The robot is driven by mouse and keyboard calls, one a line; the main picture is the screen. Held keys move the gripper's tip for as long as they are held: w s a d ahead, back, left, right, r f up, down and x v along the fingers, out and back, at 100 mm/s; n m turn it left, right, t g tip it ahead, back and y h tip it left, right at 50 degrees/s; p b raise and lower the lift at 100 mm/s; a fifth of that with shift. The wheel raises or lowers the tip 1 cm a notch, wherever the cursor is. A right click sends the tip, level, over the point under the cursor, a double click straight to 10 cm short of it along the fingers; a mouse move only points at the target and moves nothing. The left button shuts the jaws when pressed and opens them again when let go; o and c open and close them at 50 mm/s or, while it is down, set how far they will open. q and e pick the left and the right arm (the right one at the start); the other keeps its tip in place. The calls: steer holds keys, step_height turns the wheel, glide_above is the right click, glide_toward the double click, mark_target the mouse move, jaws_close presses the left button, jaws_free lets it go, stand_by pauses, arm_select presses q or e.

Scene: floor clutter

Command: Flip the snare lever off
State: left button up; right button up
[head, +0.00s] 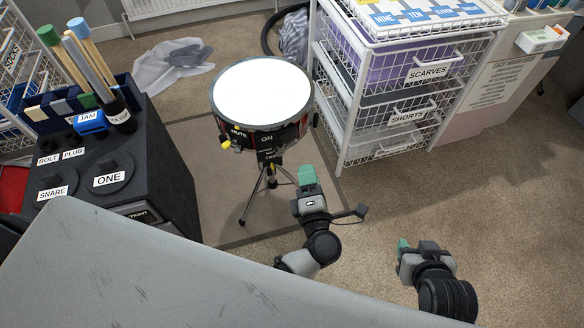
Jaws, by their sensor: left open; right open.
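The snare drum (262,92) stands on a tripod in the middle of the head view, with a bright white top and a dark red shell. On its near side is a dark fitting (268,153) below an "ON" label, with a small yellow part (271,170) under it. A yellow knob (226,145) sits to the left beside a "MUTE" label. The lever's exact position is too small to tell. My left gripper (309,180), with green fingertips, is open, in front and right of the drum, apart from it. My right gripper (406,247) is open and empty over the carpet, further right.
A black cabinet (160,165) with labelled knobs and a stick holder stands left. A white wire drawer rack (345,130) stands close right of the drum. A grey surface (150,270) fills the lower left. A grey cloth (172,66) lies behind. Carpet (480,200) is clear at right.

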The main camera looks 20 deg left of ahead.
mark_target(292, 147)
arm_select(q)
steer(key=w+a+n+b, duration=0.1)
steer(key=w+a+n, duration=0.1)
steer(key=w+a+n+g+y+b, duration=0.1)
steer(key=w+a, duration=0.1)
steer(key=w, duration=0.1)
steer(key=w+a+f+n+g+y+b, duration=0.1)
steer(key=w+a+n+b, duration=0.1)
steer(key=w, duration=0.1)
steer(key=shift+a+n, duration=0.25)
steer(key=shift+n, duration=0.05)
arm_select(e)
step_height(292, 147, up, 7)
steer(key=w+a+t+y, duration=0.1)
steer(key=w+t, duration=0.1)
steer(key=t, duration=0.3)
steer(key=shift+a, duration=0.2)
arm_select(q)
steer(key=shift+c, duration=0.4)
jaws_close()
